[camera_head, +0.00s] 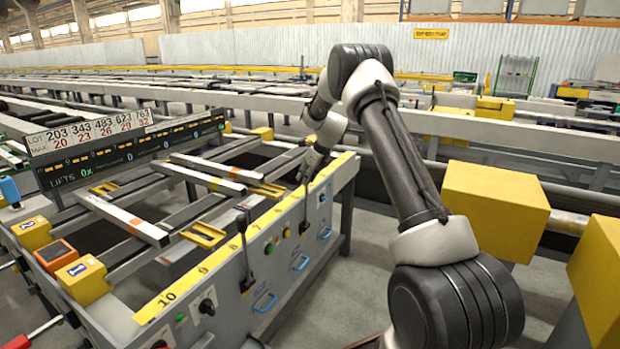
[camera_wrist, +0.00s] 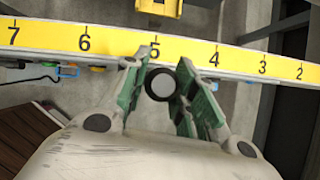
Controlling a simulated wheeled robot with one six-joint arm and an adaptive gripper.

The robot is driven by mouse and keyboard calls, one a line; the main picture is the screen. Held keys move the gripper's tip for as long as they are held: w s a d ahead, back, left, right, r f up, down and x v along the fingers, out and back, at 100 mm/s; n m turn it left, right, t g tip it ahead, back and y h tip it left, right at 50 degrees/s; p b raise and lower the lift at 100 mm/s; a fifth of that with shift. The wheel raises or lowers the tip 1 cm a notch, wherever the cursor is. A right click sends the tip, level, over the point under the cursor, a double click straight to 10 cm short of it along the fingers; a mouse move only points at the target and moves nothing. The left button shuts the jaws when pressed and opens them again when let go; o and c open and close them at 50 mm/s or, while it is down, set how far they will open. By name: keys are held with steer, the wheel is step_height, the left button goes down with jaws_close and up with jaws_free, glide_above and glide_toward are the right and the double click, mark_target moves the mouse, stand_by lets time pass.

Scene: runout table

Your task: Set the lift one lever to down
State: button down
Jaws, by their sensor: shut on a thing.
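My gripper (camera_head: 308,176) is at the far part of the yellow-numbered front panel (camera_head: 262,262). In the wrist view its green-lined fingers (camera_wrist: 168,88) are closed around a round black lever knob with a pale top (camera_wrist: 160,84), near the 4 and 5 of the yellow scale. The dark shaft of this lever (camera_head: 305,206) shows just below the gripper in the head view; its knob is hidden there. A second black lever (camera_head: 244,258) stands roughly upright on the nearer part of the panel, untouched. I cannot read which lever is lift one.
The yellow scale (camera_head: 168,297) runs along the panel's top edge. Knobs, buttons and blue handles (camera_head: 300,263) are on its face. A display board (camera_head: 130,150) shows lifts and lot numbers. Bars (camera_head: 120,218) lie on the table. Yellow blocks (camera_head: 495,208) stand right of my arm.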

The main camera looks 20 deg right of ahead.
steer(key=c, duration=1.1)
jaws_free()
steer(key=shift+c, duration=0.2)
steer(key=v, duration=1.2)
steer(key=shift+w, duration=0.1)
